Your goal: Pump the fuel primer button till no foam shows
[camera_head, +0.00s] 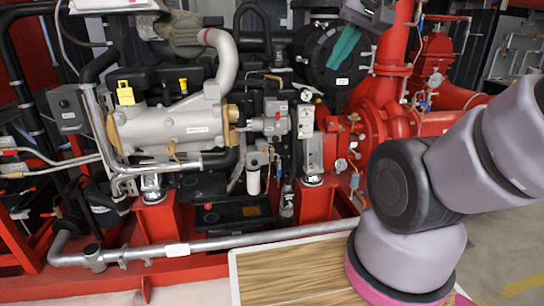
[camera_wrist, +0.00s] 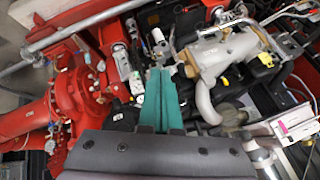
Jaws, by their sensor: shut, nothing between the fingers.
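My gripper (camera_head: 345,47) shows in the head view as teal fingers in front of a large black round part at the top. In the wrist view the teal fingers (camera_wrist: 158,73) lie side by side, shut and empty, over the engine. A white fuel-filter-like cylinder (camera_head: 253,180) with a dark head stands upright at the engine's near side; a small white cylinder, apparently the same one, shows beyond the fingertips in the wrist view (camera_wrist: 158,36). My fingers are apart from it. I cannot make out the primer button or any foam.
The grey engine manifold (camera_head: 180,125) fills the left. The red pump and piping (camera_head: 375,115) stand at the right. A grey pipe (camera_head: 215,243) runs along the front, above a wooden-topped surface (camera_head: 295,275). Open floor (camera_head: 505,260) lies at the lower right.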

